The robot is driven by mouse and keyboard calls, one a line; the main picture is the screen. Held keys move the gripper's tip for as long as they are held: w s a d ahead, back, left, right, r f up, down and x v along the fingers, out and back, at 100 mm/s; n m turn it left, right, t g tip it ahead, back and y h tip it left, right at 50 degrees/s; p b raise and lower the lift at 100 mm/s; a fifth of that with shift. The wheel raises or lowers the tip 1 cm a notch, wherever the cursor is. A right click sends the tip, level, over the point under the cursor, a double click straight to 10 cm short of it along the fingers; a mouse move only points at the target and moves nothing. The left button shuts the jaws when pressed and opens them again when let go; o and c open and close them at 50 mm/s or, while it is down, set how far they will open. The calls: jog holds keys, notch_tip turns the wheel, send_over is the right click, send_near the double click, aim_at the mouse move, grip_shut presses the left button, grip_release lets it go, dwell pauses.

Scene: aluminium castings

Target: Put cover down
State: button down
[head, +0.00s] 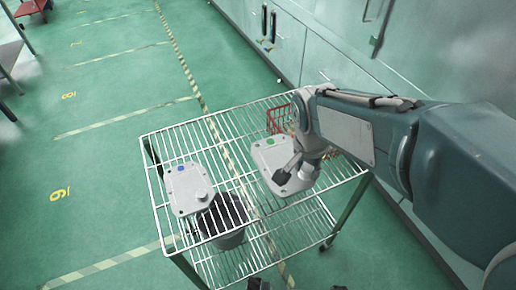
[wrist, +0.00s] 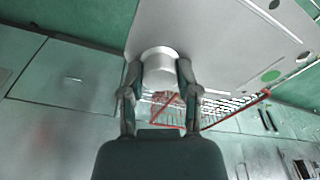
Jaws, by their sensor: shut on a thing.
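A light grey cover with a green dot (head: 268,155) is at the right half of the wire cart's top, under my gripper (head: 290,172). In the wrist view my gripper (wrist: 160,85) has its two fingers on either side of the round knob of this cover (wrist: 215,40). The cover looks tilted in the wrist view and seems held above the rack; the gap to the rack cannot be told exactly. A second grey cover with a blue dot (head: 188,188) lies flat on the left part of the wire rack (head: 232,150).
A red wire basket (head: 278,117) stands at the back right of the cart, behind my gripper. A dark bucket (head: 228,235) shows below the top rack. Bare wire lies between the two covers. Grey cabinets (head: 300,45) line the wall behind.

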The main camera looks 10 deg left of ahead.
aim_at(269, 159)
jog(key=shift+s+a+f, duration=0.2)
jog(key=shift+s+f, duration=0.05)
jog(key=shift+f, duration=0.1)
jog(key=w+a+f, duration=0.1)
jog(key=a, duration=0.1)
jog(key=w+a+f, duration=0.1)
jog(key=w+a, duration=0.1)
jog(key=a, duration=0.1)
jog(key=w+a+f, duration=0.1)
jog(key=a+f, duration=0.1)
jog(key=a, duration=0.1)
jog(key=shift+w+a+f, duration=0.1)
jog(key=shift+w, duration=0.05)
jog(key=a+f, duration=0.1)
jog(key=f, duration=0.1)
jog(key=w+a+f, duration=0.2)
jog(key=a+f, duration=0.1)
jog(key=shift+w+a+f, duration=0.1)
jog(key=shift+w+f, duration=0.05)
jog(key=shift+f, duration=0.2)
notch_tip(269, 159, down, 3)
jog(key=shift+w+f, duration=0.1)
jog(key=shift+f, duration=0.05)
jog(key=shift+c, duration=1.7)
grip_release()
